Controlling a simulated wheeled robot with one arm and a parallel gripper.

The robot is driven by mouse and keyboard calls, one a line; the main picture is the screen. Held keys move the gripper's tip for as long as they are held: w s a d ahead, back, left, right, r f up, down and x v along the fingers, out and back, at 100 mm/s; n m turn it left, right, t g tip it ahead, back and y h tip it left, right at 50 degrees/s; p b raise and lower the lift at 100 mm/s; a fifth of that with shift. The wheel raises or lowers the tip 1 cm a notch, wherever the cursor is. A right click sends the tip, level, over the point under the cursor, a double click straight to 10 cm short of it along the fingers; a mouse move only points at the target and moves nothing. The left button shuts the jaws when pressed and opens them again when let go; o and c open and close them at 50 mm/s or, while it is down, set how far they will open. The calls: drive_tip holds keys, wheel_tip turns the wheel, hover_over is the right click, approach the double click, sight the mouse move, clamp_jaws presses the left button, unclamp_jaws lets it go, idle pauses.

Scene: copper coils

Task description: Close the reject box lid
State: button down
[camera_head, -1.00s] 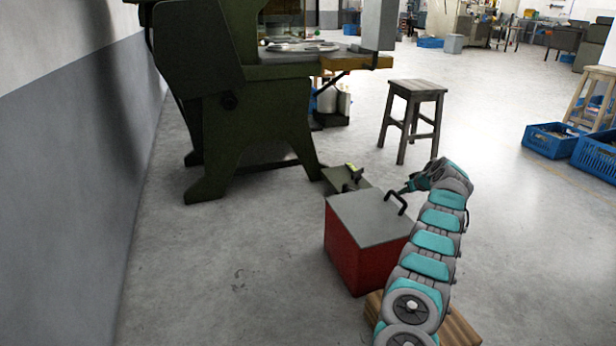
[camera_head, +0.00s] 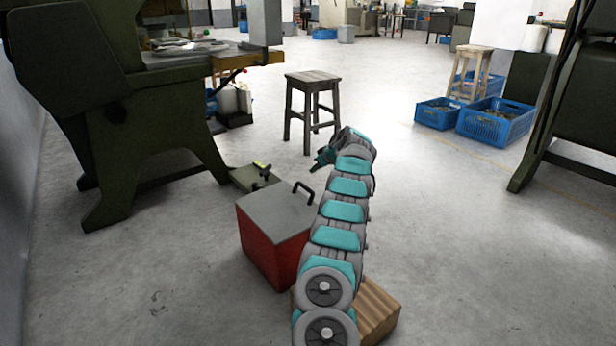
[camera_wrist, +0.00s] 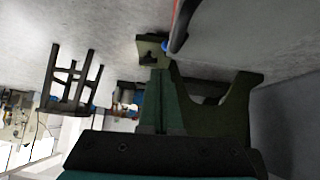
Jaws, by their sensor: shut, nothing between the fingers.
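The reject box is a red box (camera_head: 270,255) on the floor, left of my arm in the head view. Its grey lid (camera_head: 272,212) lies flat across the top, with no gap that I can make out. A black handle (camera_head: 304,191) stands at the lid's right side. My gripper (camera_head: 321,163) is shut and empty, above and just beyond the handle and apart from it. In the wrist view my shut gripper (camera_wrist: 160,78) points towards the floor and the green machine. A dark and red piece at the top edge there is too cropped to identify surely.
A green machine (camera_head: 150,150) stands behind and left of the box, with a low green piece (camera_head: 252,178) on the floor beside it. A wooden stool (camera_head: 312,90) stands beyond my gripper. Blue crates (camera_head: 495,125) are at the right. Open floor lies right of my arm.

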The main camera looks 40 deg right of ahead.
drive_tip(key=d+v, duration=0.1)
drive_tip(key=v, duration=0.6)
drive_tip(key=shift+d, duration=0.15)
drive_tip(key=shift+s+r, duration=0.1)
drive_tip(key=shift+r, duration=0.05)
